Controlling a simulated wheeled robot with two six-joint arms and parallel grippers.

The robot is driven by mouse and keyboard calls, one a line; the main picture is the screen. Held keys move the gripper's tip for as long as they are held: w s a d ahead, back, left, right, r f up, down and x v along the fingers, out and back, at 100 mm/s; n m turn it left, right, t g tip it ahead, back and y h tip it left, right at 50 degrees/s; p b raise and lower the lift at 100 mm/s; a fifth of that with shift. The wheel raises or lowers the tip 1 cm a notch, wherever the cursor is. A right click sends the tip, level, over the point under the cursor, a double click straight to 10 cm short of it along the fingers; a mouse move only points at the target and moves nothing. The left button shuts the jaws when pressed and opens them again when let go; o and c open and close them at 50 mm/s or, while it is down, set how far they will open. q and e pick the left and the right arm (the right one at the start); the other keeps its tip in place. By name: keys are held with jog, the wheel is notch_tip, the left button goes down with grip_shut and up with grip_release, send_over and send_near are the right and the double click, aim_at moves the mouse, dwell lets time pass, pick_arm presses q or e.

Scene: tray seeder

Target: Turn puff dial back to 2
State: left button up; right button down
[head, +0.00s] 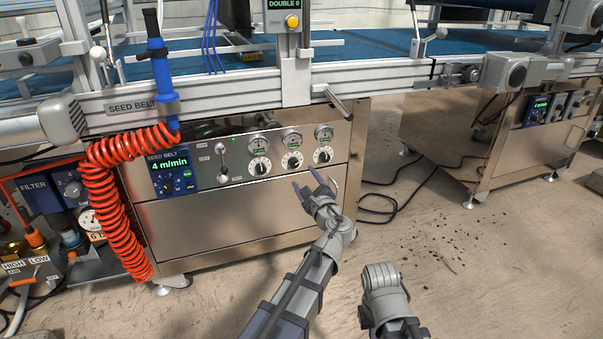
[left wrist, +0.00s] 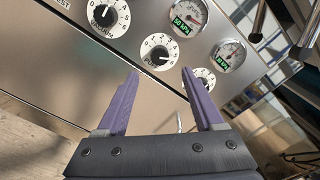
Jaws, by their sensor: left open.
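The puff dial (left wrist: 158,51) is a black knob with a white pointer on a white numbered disc. In the left wrist view it shows ahead, between my open purple fingers. I cannot tell the number its pointer marks. In the head view it seems to be the middle dial (head: 292,160) of three on the steel panel. My left gripper (head: 308,186) is open and empty, below and in front of the panel's dials; it also shows in the left wrist view (left wrist: 157,100). The fingers appear apart from the dial. No right gripper fingers show.
The vacuum dial (left wrist: 108,15) is at left, and a third dial (left wrist: 203,77) is partly behind a finger. Gauges (left wrist: 185,18) sit above. A lever (head: 222,160) and display (head: 172,172) are left on the panel. An orange coiled hose (head: 112,205) hangs further left.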

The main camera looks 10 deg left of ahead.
aim_at(295, 165)
pick_arm(q)
jog(key=shift+x, duration=3.95)
jog(key=shift+s, duration=0.1)
grip_shut()
